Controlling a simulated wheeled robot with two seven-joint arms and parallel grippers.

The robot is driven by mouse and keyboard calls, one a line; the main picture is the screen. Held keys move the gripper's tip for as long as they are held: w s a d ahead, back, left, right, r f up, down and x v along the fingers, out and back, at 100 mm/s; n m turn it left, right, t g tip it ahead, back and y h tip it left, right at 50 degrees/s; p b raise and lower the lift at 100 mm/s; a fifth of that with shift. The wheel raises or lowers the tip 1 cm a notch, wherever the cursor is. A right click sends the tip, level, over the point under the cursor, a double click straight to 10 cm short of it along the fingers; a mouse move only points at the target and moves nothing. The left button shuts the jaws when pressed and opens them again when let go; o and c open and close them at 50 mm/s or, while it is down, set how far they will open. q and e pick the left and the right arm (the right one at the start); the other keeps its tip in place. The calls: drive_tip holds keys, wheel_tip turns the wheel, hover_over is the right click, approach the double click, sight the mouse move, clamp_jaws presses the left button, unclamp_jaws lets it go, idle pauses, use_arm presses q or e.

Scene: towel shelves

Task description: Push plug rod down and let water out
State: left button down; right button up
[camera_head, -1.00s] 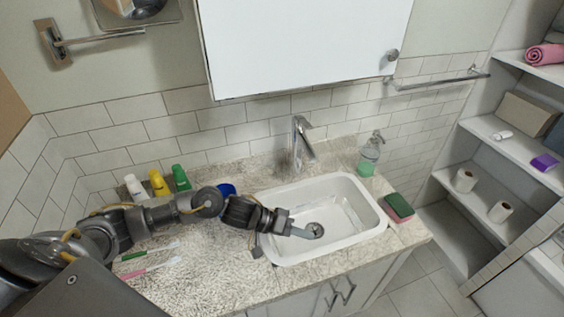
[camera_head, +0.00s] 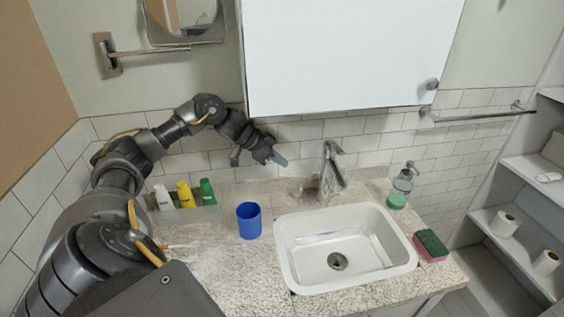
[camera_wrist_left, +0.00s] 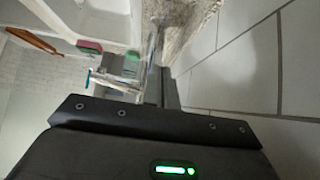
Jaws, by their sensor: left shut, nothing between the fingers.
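The white sink (camera_head: 281,262) is set in the speckled counter, with a round drain (camera_head: 337,261) in its floor. I cannot make out clear water in it. The silver faucet (camera_head: 331,180) stands behind the sink. A plug rod cannot be told apart from the faucet at this size. My left gripper (camera_head: 280,159) is shut and empty, raised before the tiled wall, left of the faucet and above the counter. It is apart from the faucet and sink. My right gripper is not in view.
A green soap dispenser (camera_head: 400,187) and a sponge (camera_head: 431,246) are at the right. The white cabinet (camera_head: 340,55) hangs above. Toothbrushes (camera_head: 180,246) lie near my left arm.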

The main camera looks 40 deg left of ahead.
use_arm(q)
drive_tip(key=p, duration=0.2)
hover_over(302, 187)
drive_tip(key=s+a, duration=0.1)
drive_tip(key=s, duration=0.1)
wheel_tip(302, 187, down, 5)
drive_tip(key=f, duration=0.4)
drive_tip(key=shift+w+a+f+p, duration=0.15)
drive_tip(key=shift+a+p, duration=0.1)
drive_tip(key=shift+p, duration=0.05)
drive_tip(key=shift+f, duration=0.25)
wheel_tip(302, 187, down, 2)
drive_tip(key=shift+f+b, duration=0.25)
drive_tip(key=shift+b, duration=0.3)
drive_tip(key=shift+s, duration=0.2)
drive_tip(key=shift+d, duration=0.1)
